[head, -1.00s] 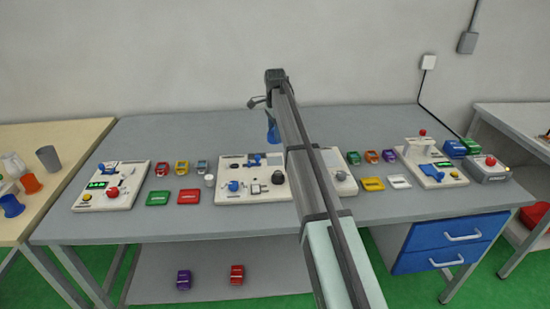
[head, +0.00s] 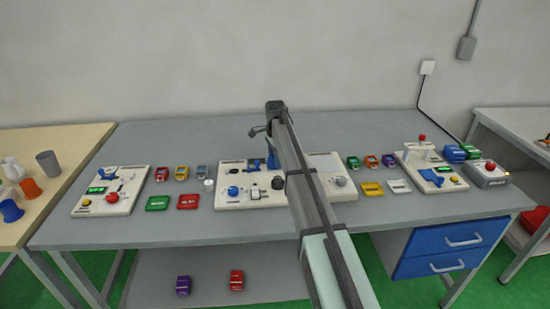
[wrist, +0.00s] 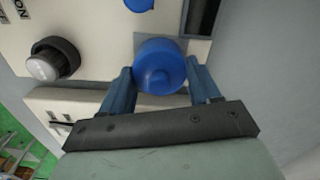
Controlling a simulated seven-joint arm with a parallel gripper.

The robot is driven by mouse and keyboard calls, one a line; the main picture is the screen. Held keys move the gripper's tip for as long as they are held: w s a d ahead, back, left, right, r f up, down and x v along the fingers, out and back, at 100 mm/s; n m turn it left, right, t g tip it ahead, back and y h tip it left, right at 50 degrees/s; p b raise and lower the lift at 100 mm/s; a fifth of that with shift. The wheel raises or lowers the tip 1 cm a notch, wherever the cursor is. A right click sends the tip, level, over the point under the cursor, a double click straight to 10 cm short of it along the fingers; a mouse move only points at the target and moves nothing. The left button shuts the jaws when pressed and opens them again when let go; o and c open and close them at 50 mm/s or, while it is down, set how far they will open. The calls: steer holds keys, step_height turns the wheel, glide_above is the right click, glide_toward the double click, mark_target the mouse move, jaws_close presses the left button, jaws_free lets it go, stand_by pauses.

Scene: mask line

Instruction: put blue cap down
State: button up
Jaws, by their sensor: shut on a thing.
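The blue cap (wrist: 160,66) is round and sits between the two blue fingers of my gripper (wrist: 162,85), which is shut on it. In the head view, my gripper (head: 272,160) is a small blue shape low over the back of the middle cream panel (head: 222,197). The cap cannot be told apart from the fingers there. In the wrist view, a grey patch of the panel lies under and beside the cap; whether the cap touches it I cannot tell.
Another blue part (wrist: 139,4) is just beyond the cap. A dark knob with a grey top (wrist: 55,60) stands to the left. Red (head: 188,202) and green (head: 158,203) pieces lie left of the panel. The grey table (head: 240,132) is clear behind.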

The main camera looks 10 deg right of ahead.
steer(key=shift+f, duration=0.1)
steer(key=o, duration=1)
step_height(320, 180, up, 12)
steer(key=shift+r, duration=0.15)
